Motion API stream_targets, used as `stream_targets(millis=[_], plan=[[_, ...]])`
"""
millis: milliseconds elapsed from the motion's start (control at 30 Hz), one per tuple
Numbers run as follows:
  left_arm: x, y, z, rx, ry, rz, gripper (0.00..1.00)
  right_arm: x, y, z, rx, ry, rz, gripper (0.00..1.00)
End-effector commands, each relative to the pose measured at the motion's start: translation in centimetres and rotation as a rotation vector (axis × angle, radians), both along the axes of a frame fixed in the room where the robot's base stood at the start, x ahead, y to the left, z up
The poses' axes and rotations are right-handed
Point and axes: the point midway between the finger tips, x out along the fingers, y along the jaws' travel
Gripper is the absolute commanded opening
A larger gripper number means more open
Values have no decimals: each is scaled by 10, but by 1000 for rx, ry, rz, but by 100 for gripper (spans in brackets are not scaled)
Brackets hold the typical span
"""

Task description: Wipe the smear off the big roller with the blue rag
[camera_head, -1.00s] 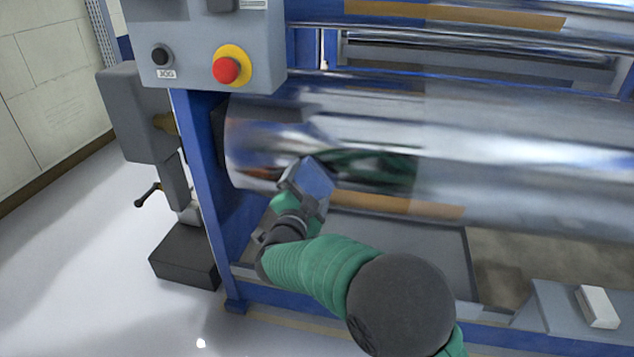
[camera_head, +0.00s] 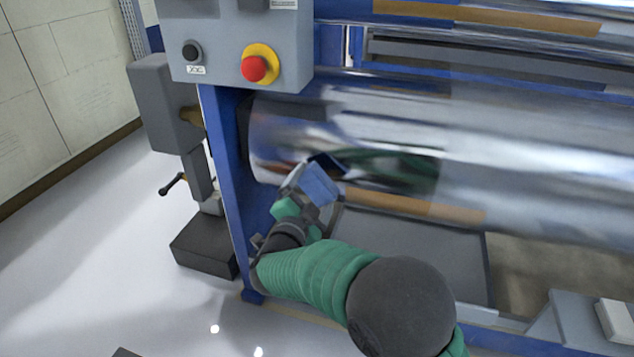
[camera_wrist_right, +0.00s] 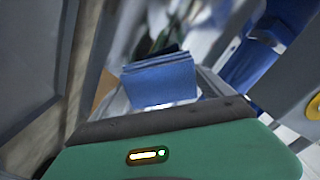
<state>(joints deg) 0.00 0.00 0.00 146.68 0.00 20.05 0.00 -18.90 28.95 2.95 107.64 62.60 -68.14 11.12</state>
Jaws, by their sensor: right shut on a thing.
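The big roller (camera_head: 500,165) is a shiny metal cylinder lying across the machine, blurred by reflections. My right gripper (camera_head: 308,196) is at the lower left end of the roller, in front of it. It is shut on the blue rag (camera_head: 318,183), a folded pad that also shows in the right wrist view (camera_wrist_right: 160,83). The rag is at the roller's lower surface; I cannot tell whether they touch. A dark green patch on the roller looks like my arm's reflection. I cannot make out the smear among the reflections. My left gripper is not in view.
A grey control box (camera_head: 225,40) with a red stop button (camera_head: 254,68) hangs above the roller's left end. A blue frame post (camera_head: 228,180) stands left of my gripper. A white block (camera_head: 615,320) lies at lower right. Open floor is at left.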

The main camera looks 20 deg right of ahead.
Motion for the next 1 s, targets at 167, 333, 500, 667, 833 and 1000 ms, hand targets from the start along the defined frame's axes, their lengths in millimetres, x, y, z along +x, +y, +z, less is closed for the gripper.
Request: stream_targets(millis=[167, 333, 500, 667, 833, 1000], plan=[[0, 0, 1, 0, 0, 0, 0, -14, 9, 1, -1, -1, 0, 58], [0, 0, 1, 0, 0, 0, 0, -16, 10, 0, -2, -1, -2, 58], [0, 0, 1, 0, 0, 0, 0, -17, 11, 0, -1, 0, -1, 58], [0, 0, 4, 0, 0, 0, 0, -28, 19, 1, -2, 0, 1, 58], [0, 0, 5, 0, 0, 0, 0, -40, 27, 1, -2, -1, 0, 58], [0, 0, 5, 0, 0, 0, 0, -41, 27, 0, -2, -1, -2, 58]])
